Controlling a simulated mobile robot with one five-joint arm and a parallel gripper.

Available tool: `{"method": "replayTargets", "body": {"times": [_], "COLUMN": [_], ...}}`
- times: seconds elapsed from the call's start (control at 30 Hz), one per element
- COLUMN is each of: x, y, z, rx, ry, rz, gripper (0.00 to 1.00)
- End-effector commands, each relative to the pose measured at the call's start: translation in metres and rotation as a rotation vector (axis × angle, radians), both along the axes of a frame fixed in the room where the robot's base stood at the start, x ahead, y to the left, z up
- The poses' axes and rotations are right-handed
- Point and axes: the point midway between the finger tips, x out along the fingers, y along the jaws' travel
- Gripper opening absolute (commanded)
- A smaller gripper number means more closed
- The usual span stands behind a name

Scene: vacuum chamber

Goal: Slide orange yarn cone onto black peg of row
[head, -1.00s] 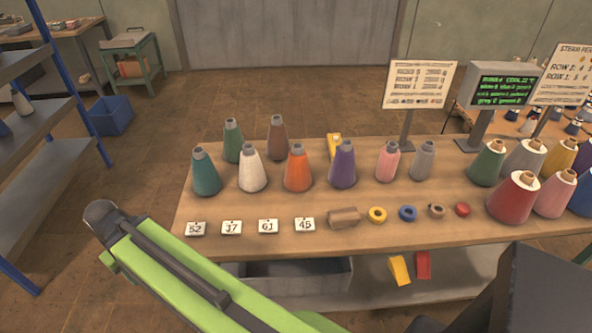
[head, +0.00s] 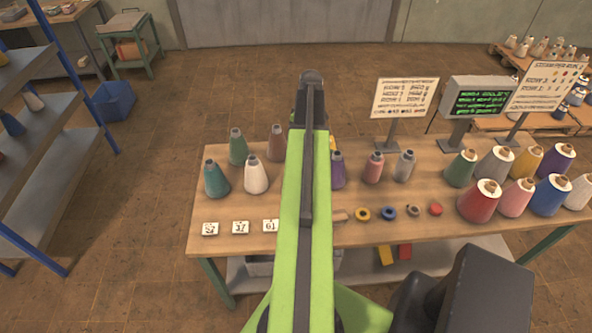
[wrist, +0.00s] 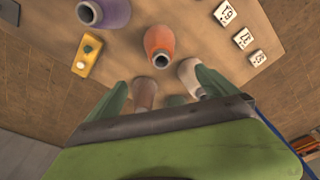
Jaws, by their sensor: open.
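The orange yarn cone (wrist: 160,44) stands on the table, its grey tip toward the camera in the wrist view. In the head view my arm hides it. My gripper (wrist: 166,90) is open and empty, its two green fingers spread. In the wrist view the orange cone lies beyond the fingertips, not between them. A white cone (wrist: 190,74) and a brown cone (wrist: 145,93) show near the fingers. I cannot make out a black peg in either view.
A purple cone (wrist: 106,10) and a yellow item (wrist: 88,56) lie near the orange cone. Signs and a monitor (head: 479,103) rise at the right rear. A shelf (head: 60,165) stands left.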

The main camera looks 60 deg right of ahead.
Motion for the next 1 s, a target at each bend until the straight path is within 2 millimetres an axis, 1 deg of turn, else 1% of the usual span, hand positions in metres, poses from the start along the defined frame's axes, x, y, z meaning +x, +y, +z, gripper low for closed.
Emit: {"method": "replayTargets", "body": {"times": [0.17, 0.27, 0.4, 0.6, 0.7, 0.77, 0.9, 1.0], "x": [0.002, 0.004, 0.009, 0.015, 0.018, 0.018, 0.019, 0.019], "y": [0.001, 0.0, 0.0, 0.0, 0.0, 0.0, 0.0, 0.0], "z": [-0.015, -0.034, -0.065, -0.107, -0.122, -0.126, -0.123, -0.131], "rx": [0.0, 0.0, 0.0, 0.0, 0.0, 0.0, 0.0, 0.0], "ry": [0.0, 0.0, 0.0, 0.001, 0.001, 0.001, 0.001, 0.001], "rz": [0.0, 0.0, 0.0, 0.0, -0.001, -0.001, -0.002, -0.002], "gripper": [0.97, 0.97, 0.97, 0.97, 0.97, 0.97, 0.97, 0.97]}}
